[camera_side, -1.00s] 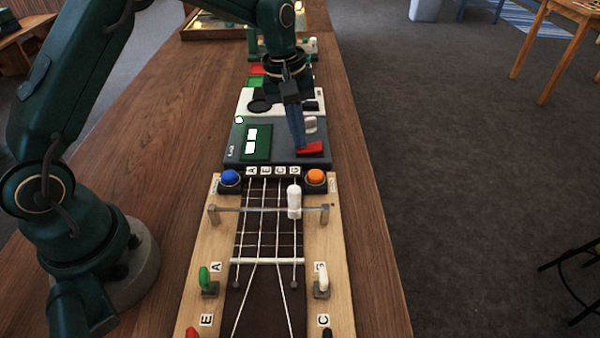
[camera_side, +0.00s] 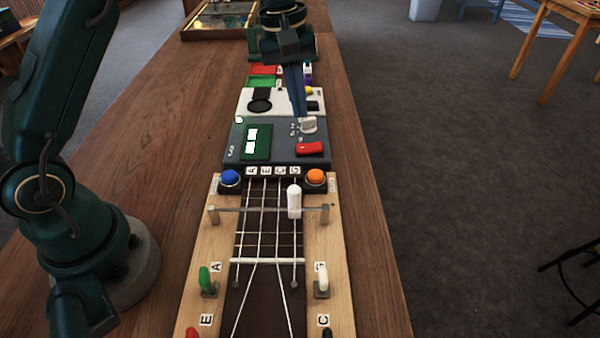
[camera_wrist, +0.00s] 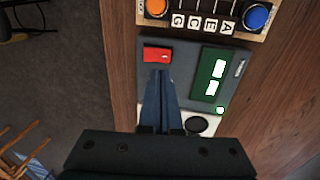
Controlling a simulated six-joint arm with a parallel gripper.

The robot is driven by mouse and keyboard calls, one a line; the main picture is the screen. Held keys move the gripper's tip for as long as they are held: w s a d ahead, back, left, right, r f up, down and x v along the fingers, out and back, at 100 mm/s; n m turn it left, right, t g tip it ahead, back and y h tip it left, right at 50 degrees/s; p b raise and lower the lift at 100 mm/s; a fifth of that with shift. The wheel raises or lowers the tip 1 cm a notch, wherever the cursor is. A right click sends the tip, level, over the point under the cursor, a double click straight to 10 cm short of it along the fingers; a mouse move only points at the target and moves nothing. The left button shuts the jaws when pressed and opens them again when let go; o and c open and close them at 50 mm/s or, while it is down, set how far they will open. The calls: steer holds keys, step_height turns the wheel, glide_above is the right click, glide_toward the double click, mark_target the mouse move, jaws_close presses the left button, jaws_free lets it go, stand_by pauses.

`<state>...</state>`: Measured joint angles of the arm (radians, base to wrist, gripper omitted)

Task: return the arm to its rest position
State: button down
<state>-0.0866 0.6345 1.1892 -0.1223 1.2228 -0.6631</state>
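My gripper (camera_side: 302,116) hangs above the dark grey tuner box in the side view, its two slim blue fingers pressed together with nothing visible between them. In the wrist view my gripper (camera_wrist: 162,73) also looks shut, its tips just short of the red switch. The red switch (camera_side: 309,148) sits on the box's near right part; it also shows in the wrist view (camera_wrist: 157,55). The fingertips are apart from the switch and appear near the pale knob (camera_side: 309,125). My arm is raised over the bench.
The tuner box (camera_side: 234,152) has a green panel (camera_side: 257,134) with lit white marks. A ukulele-like board with strings, a blue button (camera_side: 230,177), an orange button (camera_side: 316,177), a white peg (camera_side: 294,201) and a metal bar lies nearer. The wooden bench (camera_side: 180,130) is clear at left.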

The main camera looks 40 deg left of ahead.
steer(key=s+d+r+m+t, duration=0.1)
steer(key=s+r+m+t, duration=0.15)
steer(key=s+r, duration=0.8)
steer(key=s+f+m+t, duration=0.1)
steer(key=s+f+m, duration=0.2)
steer(key=s, duration=0.2)
steer(key=s+f+m+t+y, duration=0.1)
steer(key=s+f+m, duration=0.2)
steer(key=s, duration=0.3)
steer(key=shift+a, duration=0.15)
